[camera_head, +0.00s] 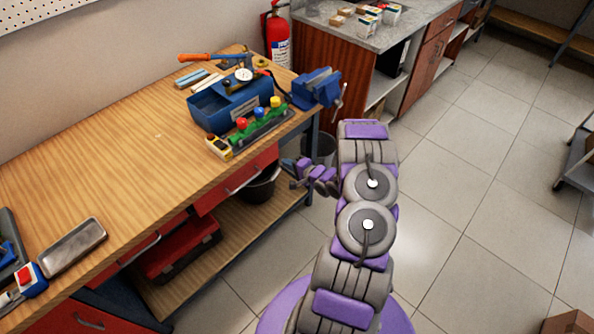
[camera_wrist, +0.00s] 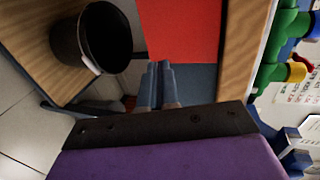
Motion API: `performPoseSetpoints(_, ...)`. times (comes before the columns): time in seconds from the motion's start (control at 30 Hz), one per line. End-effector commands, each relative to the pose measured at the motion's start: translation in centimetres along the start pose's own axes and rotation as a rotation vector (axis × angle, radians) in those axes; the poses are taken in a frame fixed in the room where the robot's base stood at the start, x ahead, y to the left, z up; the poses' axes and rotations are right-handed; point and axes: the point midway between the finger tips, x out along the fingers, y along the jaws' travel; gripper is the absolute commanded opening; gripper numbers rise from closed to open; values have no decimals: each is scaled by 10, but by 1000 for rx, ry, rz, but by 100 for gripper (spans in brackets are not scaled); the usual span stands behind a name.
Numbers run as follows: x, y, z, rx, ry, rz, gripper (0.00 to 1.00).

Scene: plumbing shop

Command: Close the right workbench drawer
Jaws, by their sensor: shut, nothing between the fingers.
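The right workbench drawer (camera_head: 236,181) has a red front with a pale bar handle, below the wooden top's front edge in the head view. Its front shows below the edge; I cannot tell how far it stands out. In the wrist view a red panel (camera_wrist: 182,30), which looks like this front, lies beyond the fingers, beside the wooden edge. My gripper (camera_head: 288,168) is shut and empty, just right of the drawer's right end near the bench leg. In the wrist view my gripper (camera_wrist: 158,72) points at the blue-grey frame beside the red panel. Contact is not clear.
The workbench top (camera_head: 120,150) carries a blue toolbox (camera_head: 230,103), a blue vise (camera_head: 316,88) and a valve rack (camera_head: 258,125). A black bucket (camera_head: 258,186) and red toolbox (camera_head: 180,250) sit on the lower shelf.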

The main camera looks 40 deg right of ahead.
Motion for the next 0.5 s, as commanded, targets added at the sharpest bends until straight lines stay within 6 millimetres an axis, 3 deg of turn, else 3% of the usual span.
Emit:
performPoseSetpoints(0.2,31,-7,4,-2,-2,0,0)
performPoseSetpoints(0.5,43,-13,2,0,1,-1,0)
